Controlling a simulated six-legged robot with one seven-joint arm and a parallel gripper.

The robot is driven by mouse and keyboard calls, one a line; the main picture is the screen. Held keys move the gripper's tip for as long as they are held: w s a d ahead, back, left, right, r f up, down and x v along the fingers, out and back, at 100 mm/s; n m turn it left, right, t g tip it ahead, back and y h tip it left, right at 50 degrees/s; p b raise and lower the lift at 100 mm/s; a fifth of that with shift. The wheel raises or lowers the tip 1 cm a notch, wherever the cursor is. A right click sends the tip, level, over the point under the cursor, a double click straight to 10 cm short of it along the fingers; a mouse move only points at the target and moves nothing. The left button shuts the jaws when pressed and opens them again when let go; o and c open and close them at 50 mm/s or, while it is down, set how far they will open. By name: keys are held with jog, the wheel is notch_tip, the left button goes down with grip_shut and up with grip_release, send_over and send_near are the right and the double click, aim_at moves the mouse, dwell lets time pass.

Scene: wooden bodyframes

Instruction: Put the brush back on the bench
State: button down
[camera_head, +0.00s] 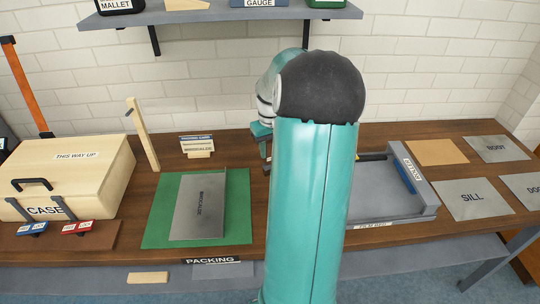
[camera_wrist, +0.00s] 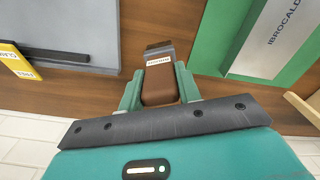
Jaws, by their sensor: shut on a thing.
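My gripper (camera_wrist: 158,84) is shut on the brush (camera_wrist: 160,92), a brown block with a small white label and a darker far end, held between the two green fingers in the wrist view. The wooden bench (camera_head: 258,215) lies beyond it; whether the brush touches the bench I cannot tell. In the head view my gripper (camera_head: 262,143) shows only partly, behind my arm, over the bench between the green mat and the grey tray. The brush is mostly hidden there.
A green mat (camera_head: 240,190) with a grey plate (camera_head: 200,207) lies left of my gripper; a grey tray (camera_head: 385,208) stands right. A wooden case (camera_head: 90,165) and upright wooden piece (camera_head: 144,140) are farther left. A shelf (camera_head: 220,14) hangs above. Labelled plates lie right.

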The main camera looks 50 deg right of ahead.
aim_at(270, 155)
jog(key=shift+f, duration=1.5)
jog(key=c, duration=1)
grip_release()
jog(key=shift+f, duration=0.15)
notch_tip(270, 155, up, 12)
jog(key=shift+s+r, duration=0.15)
jog(key=shift+a, duration=0.15)
